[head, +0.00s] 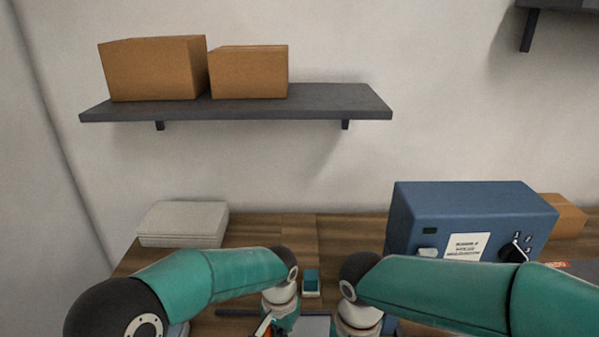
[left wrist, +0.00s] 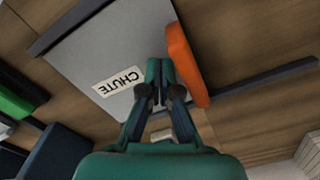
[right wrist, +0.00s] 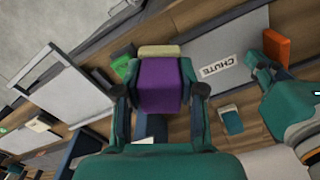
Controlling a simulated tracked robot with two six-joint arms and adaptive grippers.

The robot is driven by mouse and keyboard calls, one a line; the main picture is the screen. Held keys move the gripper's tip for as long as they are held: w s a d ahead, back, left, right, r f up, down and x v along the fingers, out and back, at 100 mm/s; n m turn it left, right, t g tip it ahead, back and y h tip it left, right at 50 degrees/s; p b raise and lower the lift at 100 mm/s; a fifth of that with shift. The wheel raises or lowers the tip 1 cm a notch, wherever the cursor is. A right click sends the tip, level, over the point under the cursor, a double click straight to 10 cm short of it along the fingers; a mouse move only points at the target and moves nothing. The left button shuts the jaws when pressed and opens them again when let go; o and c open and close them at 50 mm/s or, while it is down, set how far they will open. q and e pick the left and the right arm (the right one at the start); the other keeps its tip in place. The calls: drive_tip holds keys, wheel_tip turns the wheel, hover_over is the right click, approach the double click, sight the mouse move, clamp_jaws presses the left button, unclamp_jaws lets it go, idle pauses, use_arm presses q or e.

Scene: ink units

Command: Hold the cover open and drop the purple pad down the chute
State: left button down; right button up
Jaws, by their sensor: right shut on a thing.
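The purple pad (right wrist: 160,86), with a cream end, is clamped between the fingers of my right gripper (right wrist: 158,76). In the head view the pad is hidden. The cover is a grey plate labelled CHUTE (left wrist: 105,50); it also shows in the right wrist view (right wrist: 240,45). It looks flat, and no opening shows. An orange tab (left wrist: 186,65) stands at its edge and shows in the right wrist view (right wrist: 276,46). My left gripper (left wrist: 160,68) has its fingers together beside the tab; I cannot tell whether they touch it.
A teal pad (head: 311,281) lies behind the plate. A green pad (left wrist: 14,104) is off to one side. Dark rails (left wrist: 270,78) flank the plate. A blue machine (head: 470,205) stands at right and a grey case (head: 183,224) at back left. Boxes (head: 152,68) sit on a wall shelf.

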use_arm(q)
drive_tip(key=shift+a, duration=6.45)
use_arm(e)
drive_tip(key=w+a, duration=0.7)
drive_tip(key=w, duration=0.3)
drive_tip(key=shift+a+f, duration=0.4)
drive_tip(key=shift+f, duration=0.05)
drive_tip(key=shift+s+d+f, duration=0.1)
drive_tip(key=shift+s+f, duration=0.1)
drive_tip(key=shift+f, duration=0.55)
drive_tip(key=shift+s+d+f, duration=0.1)
drive_tip(key=shift+s+f, duration=0.05)
drive_tip(key=shift+f, duration=0.6)
drive_tip(key=shift+s+d+f, duration=0.1)
drive_tip(key=shift+s+f, duration=0.1)
drive_tip(key=shift+f, duration=0.55)
drive_tip(key=o, duration=1.8)
